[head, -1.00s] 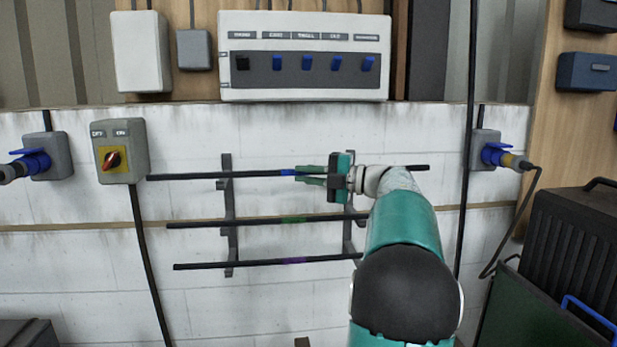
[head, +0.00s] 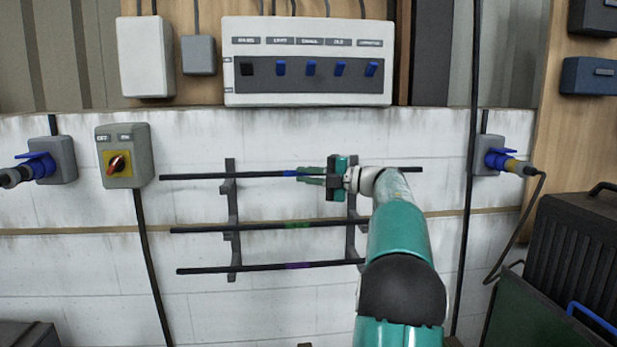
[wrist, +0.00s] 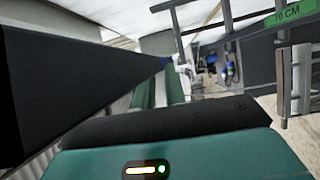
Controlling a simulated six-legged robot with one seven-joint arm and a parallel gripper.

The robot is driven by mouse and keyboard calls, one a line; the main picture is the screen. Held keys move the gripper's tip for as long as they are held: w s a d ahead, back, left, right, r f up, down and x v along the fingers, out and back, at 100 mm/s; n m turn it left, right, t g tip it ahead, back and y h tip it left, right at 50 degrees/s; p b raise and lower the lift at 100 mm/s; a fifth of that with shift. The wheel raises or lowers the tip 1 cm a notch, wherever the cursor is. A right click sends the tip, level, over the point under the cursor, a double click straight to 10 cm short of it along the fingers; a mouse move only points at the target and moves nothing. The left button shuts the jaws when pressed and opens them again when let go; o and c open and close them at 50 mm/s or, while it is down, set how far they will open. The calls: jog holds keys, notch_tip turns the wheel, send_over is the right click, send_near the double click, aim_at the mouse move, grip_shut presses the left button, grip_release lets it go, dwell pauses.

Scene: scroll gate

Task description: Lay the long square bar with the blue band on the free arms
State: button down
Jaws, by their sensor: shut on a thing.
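The long dark bar with the blue band (head: 250,174) lies nearly level across the top of the wall rack (head: 233,205). Its blue band (head: 289,173) shows just left of my gripper (head: 308,176). My gripper is shut on this bar near the band. The bar passes in front of the upper rack arms; whether it touches them I cannot tell. In the wrist view the bar (wrist: 80,75) fills the left side, with blue at its far end. Bars with a green band (head: 297,225) and a purple band (head: 297,265) lie on the lower arms.
A white switch panel (head: 308,35) hangs above the rack. A rotary switch box (head: 124,160) is at left, close to the bar's left end. A plug socket (head: 488,155) and a hanging cable are at right. Dark cases (head: 580,255) stand at lower right.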

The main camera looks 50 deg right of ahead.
jog(key=shift+w+d, duration=0.8)
jog(key=shift+w, duration=0.2)
jog(key=shift+f, duration=1.1)
jog(key=c, duration=1.4)
grip_release()
jog(key=shift+o, duration=0.4)
jog(key=shift+f, duration=0.25)
jog(key=shift+o, duration=0.8)
